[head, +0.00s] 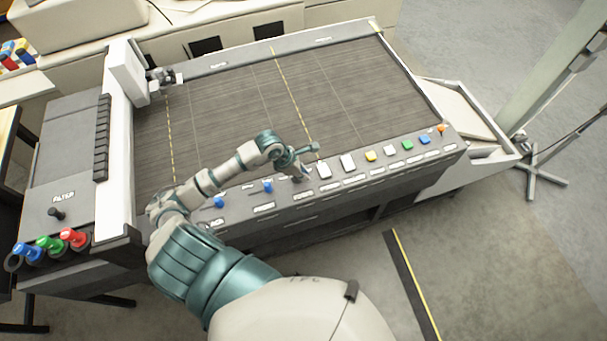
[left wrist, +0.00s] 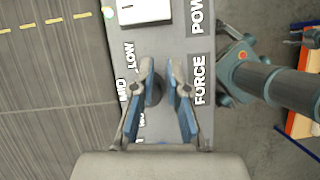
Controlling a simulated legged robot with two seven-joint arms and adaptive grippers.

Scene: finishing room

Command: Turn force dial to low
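The force dial (left wrist: 158,87) is a small dark knob on the grey control strip, beside the printed word FORCE in the left wrist view. The labels LOW and MID show on its other side; a third label is mostly hidden by a finger. My left gripper (left wrist: 160,72) has its two fingers on either side of the dial, closed in on it. Which label the dial points at cannot be made out. In the head view my left gripper (head: 302,174) reaches down to the front strip and covers the dial.
Two blue knobs (head: 267,186) stand on the strip left of my gripper. White switches (head: 347,162) and yellow, green, blue and orange controls lie to its right. The dark ribbed bed (head: 230,110) behind is clear. Red, green and blue knobs (head: 73,238) are at far left.

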